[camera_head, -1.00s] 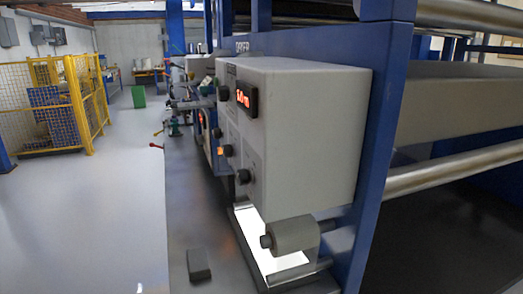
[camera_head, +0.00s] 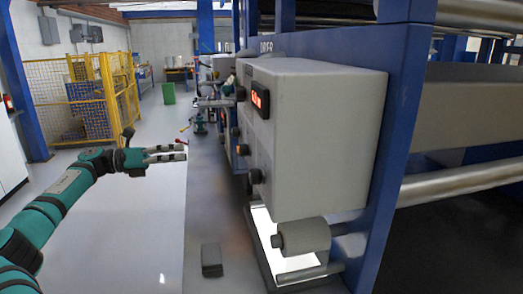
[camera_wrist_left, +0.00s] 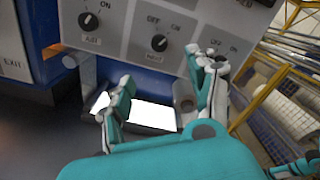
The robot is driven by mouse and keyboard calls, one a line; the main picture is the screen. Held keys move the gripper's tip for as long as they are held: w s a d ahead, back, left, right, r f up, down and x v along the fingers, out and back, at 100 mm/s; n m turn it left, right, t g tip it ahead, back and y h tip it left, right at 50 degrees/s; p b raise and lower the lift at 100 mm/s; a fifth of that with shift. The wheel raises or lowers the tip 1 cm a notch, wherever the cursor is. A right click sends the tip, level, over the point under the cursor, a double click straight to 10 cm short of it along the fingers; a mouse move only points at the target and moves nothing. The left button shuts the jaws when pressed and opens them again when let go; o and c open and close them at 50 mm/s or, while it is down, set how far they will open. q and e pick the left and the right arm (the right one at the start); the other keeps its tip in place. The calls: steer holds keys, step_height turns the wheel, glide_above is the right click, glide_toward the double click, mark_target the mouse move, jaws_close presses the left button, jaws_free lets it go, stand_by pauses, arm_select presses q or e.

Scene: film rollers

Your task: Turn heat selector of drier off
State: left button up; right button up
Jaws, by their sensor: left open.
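The drier's grey control box (camera_head: 325,125) fills the middle of the head view, with black knobs along its left face. In the left wrist view its panel (camera_wrist_left: 125,22) shows a knob (camera_wrist_left: 159,43) marked OFF and ON near the middle; the word below it looks like HEAT but is blurred. Its white mark points up and to the right. Another knob (camera_wrist_left: 88,20) is at upper left. My left gripper (camera_head: 185,152) is open and empty, left of the box. In the left wrist view its fingers (camera_wrist_left: 165,80) spread below the middle knob, and one covers part of a third OFF/ON label.
A blue upright post (camera_head: 392,120) stands right of the box. A roller (camera_head: 303,237) juts out below it, and a small dark block (camera_head: 211,260) is on the floor. A yellow mesh fence (camera_head: 90,100) stands far left.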

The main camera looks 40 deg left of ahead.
arm_select(q)
glide_toward(239, 150)
steer(key=p+x, duration=0.1)
steer(key=x, duration=0.2)
steer(key=p+x, duration=0.2)
steer(key=x, duration=0.1)
steer(key=p+x, duration=0.2)
steer(key=x, duration=0.2)
steer(key=shift+w+a+f, duration=0.2)
steer(key=shift+w+a, duration=0.1)
steer(key=shift+c, duration=0.4)
steer(key=c, duration=1.1)
steer(key=shift+o, duration=0.2)
